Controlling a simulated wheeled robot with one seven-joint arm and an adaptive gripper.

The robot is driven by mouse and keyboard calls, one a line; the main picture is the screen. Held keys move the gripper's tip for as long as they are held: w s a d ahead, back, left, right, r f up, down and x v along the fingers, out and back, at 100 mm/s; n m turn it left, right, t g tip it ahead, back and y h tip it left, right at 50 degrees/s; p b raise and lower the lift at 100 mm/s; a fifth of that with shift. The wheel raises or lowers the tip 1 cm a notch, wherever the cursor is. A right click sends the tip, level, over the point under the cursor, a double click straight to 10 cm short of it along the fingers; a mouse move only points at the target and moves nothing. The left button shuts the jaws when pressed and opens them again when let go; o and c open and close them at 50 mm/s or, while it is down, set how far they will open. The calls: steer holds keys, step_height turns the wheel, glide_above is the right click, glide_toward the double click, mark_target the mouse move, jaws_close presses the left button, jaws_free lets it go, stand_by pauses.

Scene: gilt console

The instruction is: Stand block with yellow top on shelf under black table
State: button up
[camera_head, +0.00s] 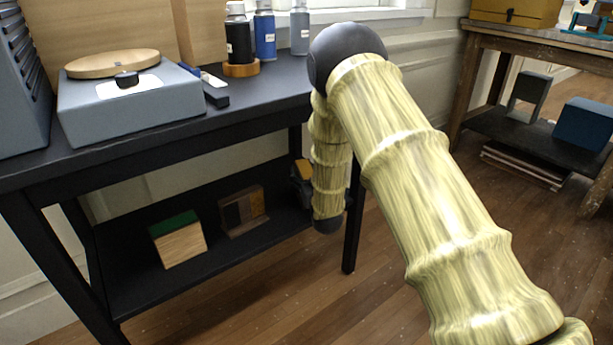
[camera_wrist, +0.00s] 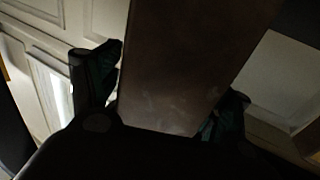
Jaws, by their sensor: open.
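The black table (camera_head: 150,140) stands at the left, with its black lower shelf (camera_head: 255,236) under the top. A small yellow patch (camera_head: 304,171), likely the top of the yellow-topped block, shows at the shelf's right end beside my gripper (camera_head: 302,188). My arm covers most of that spot. In the wrist view, a dark brown block face (camera_wrist: 175,65) lies between the two fingers of my gripper (camera_wrist: 160,95). The fingers are open on either side of it. The yellow top is not visible there, and the block's base is hidden.
A green-topped wooden block (camera_head: 180,240) and a striped wooden block (camera_head: 243,211) stand on the shelf. A grey scale (camera_head: 130,105) and several bottles (camera_head: 238,40) are on the tabletop. The table's front leg (camera_head: 353,215) is close to my arm. A wooden table (camera_head: 540,40) stands at right.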

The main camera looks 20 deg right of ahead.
steer(key=s+p, duration=0.3)
steer(key=s, duration=0.9)
steer(key=s+a+f+g, duration=0.2)
steer(key=s+f+g, duration=0.7)
steer(key=s+f, duration=1.25)
steer(key=s+a+f+g, duration=0.1)
steer(key=s+f+g, duration=0.2)
steer(key=s, duration=1.1)
steer(key=s+a+f+g+y, duration=0.1)
steer(key=s+f+g, duration=0.3)
steer(key=s, duration=1)
steer(key=shift+s+a+f+g, duration=0.2)
steer(key=shift+s+g, duration=0.2)
steer(key=shift+g, duration=0.6)
